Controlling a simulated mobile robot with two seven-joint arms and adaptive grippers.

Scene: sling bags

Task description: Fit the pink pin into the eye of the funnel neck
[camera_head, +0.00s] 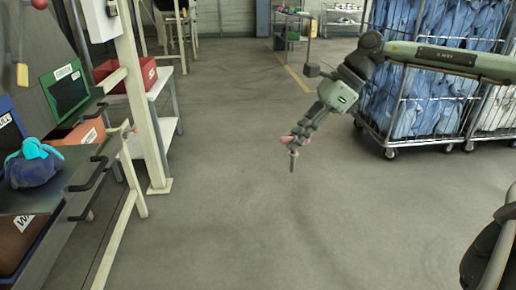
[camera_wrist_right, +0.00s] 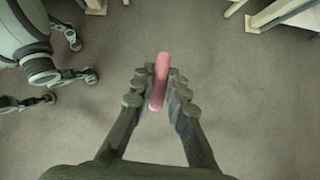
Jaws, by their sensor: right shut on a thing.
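My right gripper (camera_head: 294,147) hangs over open floor in mid-view, shut on the pink pin (camera_head: 285,139). In the right wrist view the pink pin (camera_wrist_right: 160,82) stands out lengthwise between the two dark fingers (camera_wrist_right: 160,92). The blue bag (camera_head: 32,172) with a turquoise top (camera_head: 40,147) sits on the dark bench at the far left, well away from the right gripper. I cannot make out a funnel neck or its eye on it.
The dark bench (camera_head: 25,201) has black handles and a pale rail (camera_head: 122,205) along its right side. A cream post (camera_head: 143,95) stands behind it. Wire cages (camera_head: 405,128) of blue bundles stand at the back right. The middle floor (camera_head: 225,215) is clear.

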